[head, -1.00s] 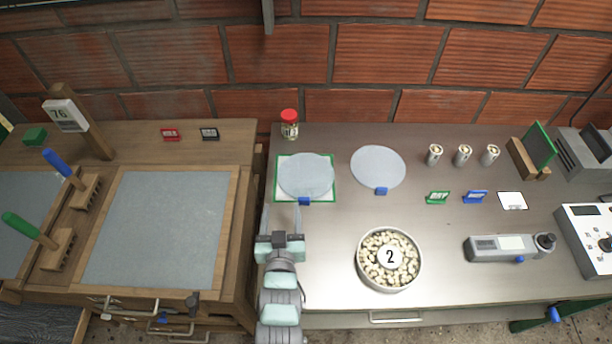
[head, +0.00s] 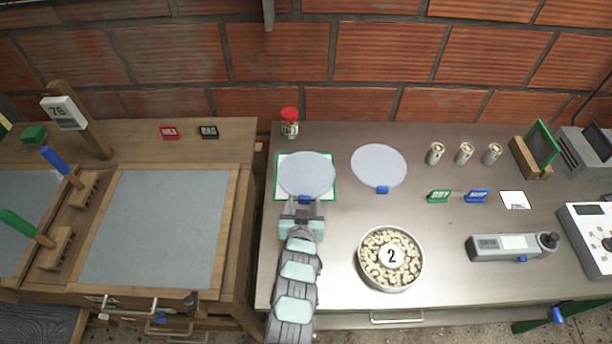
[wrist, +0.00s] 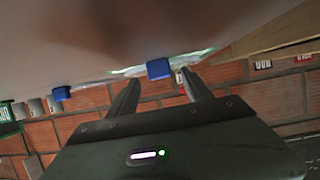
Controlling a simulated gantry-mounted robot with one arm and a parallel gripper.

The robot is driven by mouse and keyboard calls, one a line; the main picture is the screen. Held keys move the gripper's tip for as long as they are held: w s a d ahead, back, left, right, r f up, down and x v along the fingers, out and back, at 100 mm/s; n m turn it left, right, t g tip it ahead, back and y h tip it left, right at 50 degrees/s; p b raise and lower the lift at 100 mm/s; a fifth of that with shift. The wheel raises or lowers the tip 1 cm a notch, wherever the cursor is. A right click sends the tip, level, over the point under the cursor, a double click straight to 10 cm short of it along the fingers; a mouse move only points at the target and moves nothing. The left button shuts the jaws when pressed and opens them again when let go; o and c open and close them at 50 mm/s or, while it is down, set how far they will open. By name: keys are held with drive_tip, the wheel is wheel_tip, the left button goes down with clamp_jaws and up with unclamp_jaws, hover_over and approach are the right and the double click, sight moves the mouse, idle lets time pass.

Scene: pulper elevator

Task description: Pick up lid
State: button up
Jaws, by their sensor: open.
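A round pale grey lid (head: 307,174) with a small blue tab (head: 304,199) lies over a green-bordered white square (head: 281,194) on the metal table. A second similar round lid (head: 378,165) with a blue tab (head: 382,190) lies to its right. My gripper (head: 303,205) is at the front edge of the left lid, by its tab. In the wrist view my gripper (wrist: 160,86) is open, with the blue tab (wrist: 160,69) showing beyond and between its two fingers. Contact with the tab cannot be told.
A steel bowl (head: 417,274) of pale beans marked 2 stands right of my arm. A red-capped jar (head: 289,123) stands behind the left lid. Several small cans, cards and a handheld device (head: 510,247) are further right. A wooden bench (head: 245,185) borders the left side.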

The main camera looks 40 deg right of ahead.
drive_tip(key=shift+x, duration=1.2)
drive_tip(key=shift+r, duration=0.1)
drive_tip(key=shift+c, duration=0.4)
clamp_jaws()
